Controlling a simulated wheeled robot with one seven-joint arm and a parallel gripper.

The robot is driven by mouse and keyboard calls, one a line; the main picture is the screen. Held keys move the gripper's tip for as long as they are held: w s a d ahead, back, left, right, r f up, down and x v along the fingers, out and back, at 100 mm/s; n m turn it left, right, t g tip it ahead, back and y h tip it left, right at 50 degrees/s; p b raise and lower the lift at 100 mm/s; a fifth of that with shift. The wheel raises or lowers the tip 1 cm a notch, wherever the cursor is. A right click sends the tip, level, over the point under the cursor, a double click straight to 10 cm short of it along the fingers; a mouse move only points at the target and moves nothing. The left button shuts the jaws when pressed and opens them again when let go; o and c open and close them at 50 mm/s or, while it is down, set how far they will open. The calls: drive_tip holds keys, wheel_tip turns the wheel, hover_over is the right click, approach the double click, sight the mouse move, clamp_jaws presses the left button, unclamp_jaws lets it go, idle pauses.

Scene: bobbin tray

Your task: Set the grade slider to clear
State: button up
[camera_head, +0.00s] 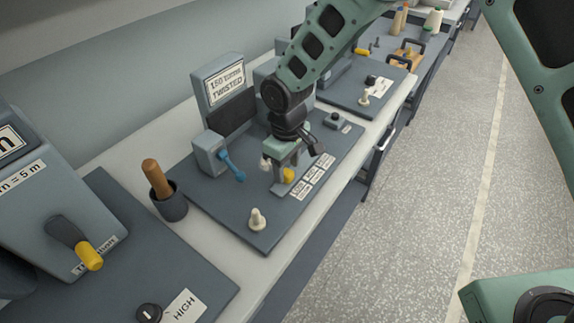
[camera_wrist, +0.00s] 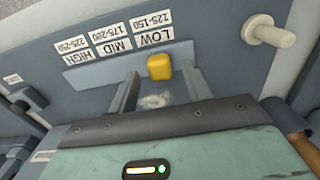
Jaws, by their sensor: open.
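A yellow slider knob (camera_wrist: 159,66) sits on a grey slider track (camera_wrist: 100,82), beside the card reading LOW 125-150 (camera_wrist: 153,36). Cards reading MID (camera_wrist: 112,40) and HIGH (camera_wrist: 75,52) follow to the left in the wrist view. No label reading "clear" is legible. In the head view the knob (camera_head: 289,175) is partly hidden by my gripper (camera_head: 280,170). My gripper is open, and in the wrist view its fingers (camera_wrist: 160,76) are on either side of the knob with gaps; contact is not visible.
A sign reading "150 turns TWISTED" (camera_head: 225,83) stands behind. A blue lever (camera_head: 232,165), a cream peg (camera_head: 257,219) and a dark cup with a wooden handle (camera_head: 170,205) are nearby. A machine with a yellow-tipped lever (camera_head: 88,256) is at left. Open floor lies right.

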sight(279, 189)
drive_tip(key=shift+f, duration=0.8)
clamp_jaws()
drive_tip(key=shift+s+a+b, duration=0.45)
drive_tip(key=shift+s+a, duration=0.6)
drive_tip(key=shift+s, duration=0.3)
unclamp_jaws()
wheel_tip(279, 189, up, 18)
drive_tip(key=b, duration=0.3)
drive_tip(key=shift+f, duration=0.25)
